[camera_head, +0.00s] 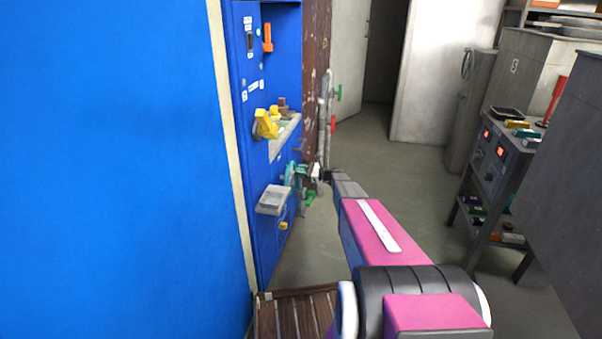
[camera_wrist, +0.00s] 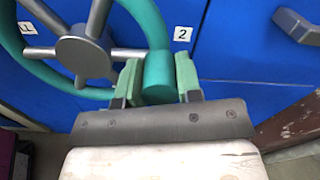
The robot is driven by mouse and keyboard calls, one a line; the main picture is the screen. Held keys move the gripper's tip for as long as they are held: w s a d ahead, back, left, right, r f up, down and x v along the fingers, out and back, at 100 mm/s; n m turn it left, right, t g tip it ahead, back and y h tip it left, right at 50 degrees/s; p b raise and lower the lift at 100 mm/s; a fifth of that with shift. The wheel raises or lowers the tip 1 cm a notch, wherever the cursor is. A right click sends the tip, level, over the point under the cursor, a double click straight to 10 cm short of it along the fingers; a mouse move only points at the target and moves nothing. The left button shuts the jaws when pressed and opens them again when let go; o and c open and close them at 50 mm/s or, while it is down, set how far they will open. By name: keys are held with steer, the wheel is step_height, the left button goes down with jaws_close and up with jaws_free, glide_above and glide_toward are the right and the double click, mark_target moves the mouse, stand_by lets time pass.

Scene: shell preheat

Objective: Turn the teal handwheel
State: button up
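The teal handwheel (camera_wrist: 130,20) fills the upper left of the wrist view, with a grey hub and spokes in front of a blue panel. Its teal cylindrical knob (camera_wrist: 159,76) stands between the two green fingers of my gripper (camera_wrist: 159,80). The fingers sit against both sides of the knob, with no clear gap. In the head view the handwheel (camera_head: 298,173) is small, low on the blue cabinet's front. My gripper (camera_head: 314,173) is at its right side there, and part of the wheel is hard to make out.
The blue cabinet (camera_head: 110,150) fills the left. A grey tray-like box (camera_head: 272,199) juts out below the wheel, and a yellow handle (camera_head: 265,125) sits above. Pipes with a red valve handle (camera_head: 333,124) stand behind. A cart (camera_head: 492,160) is at right. Open floor lies between.

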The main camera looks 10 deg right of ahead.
steer(key=shift+f, duration=0.2)
jaws_close()
steer(key=shift+f+m, duration=0.55)
steer(key=shift+m, duration=0.45)
steer(key=s+a+f+m, duration=0.3)
steer(key=s+f+m, duration=0.3)
steer(key=m, duration=0.9)
steer(key=shift+s+m, duration=0.4)
steer(key=o, duration=1)
jaws_free()
steer(key=shift+o, duration=0.2)
